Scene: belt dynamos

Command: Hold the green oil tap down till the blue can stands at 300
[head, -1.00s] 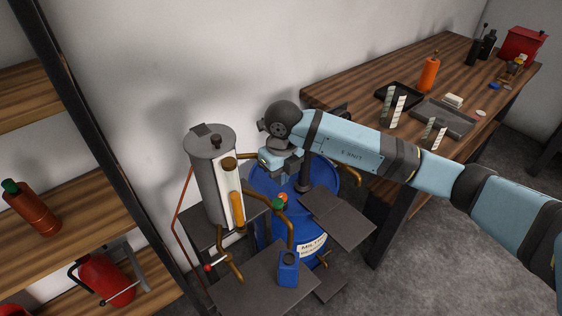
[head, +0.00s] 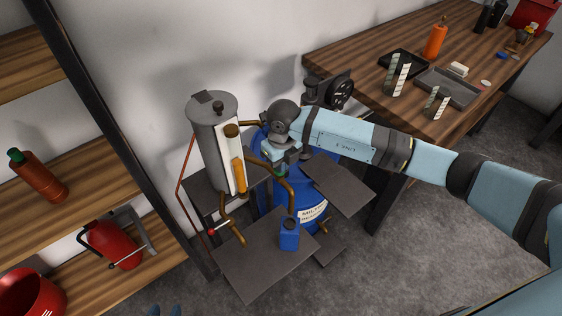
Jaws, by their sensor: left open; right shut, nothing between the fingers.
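The blue can (head: 289,236) stands upright on a dark plate (head: 255,262), below the end of a curved brass spout (head: 292,196). Its level or reading is too small to make out. My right gripper (head: 279,172) is shut and empty, pointing down over the top of the spout. No oil stream can be made out. Two small blue tips of my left gripper (head: 164,311), apart, just show at the bottom edge, away from the can.
A grey tank (head: 210,140) with an amber gauge stands left of my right gripper. A blue drum (head: 312,213) and another dark plate (head: 338,185) are close by. Shelves (head: 95,190) with red items stand left. A wooden workbench (head: 375,100) is behind my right arm.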

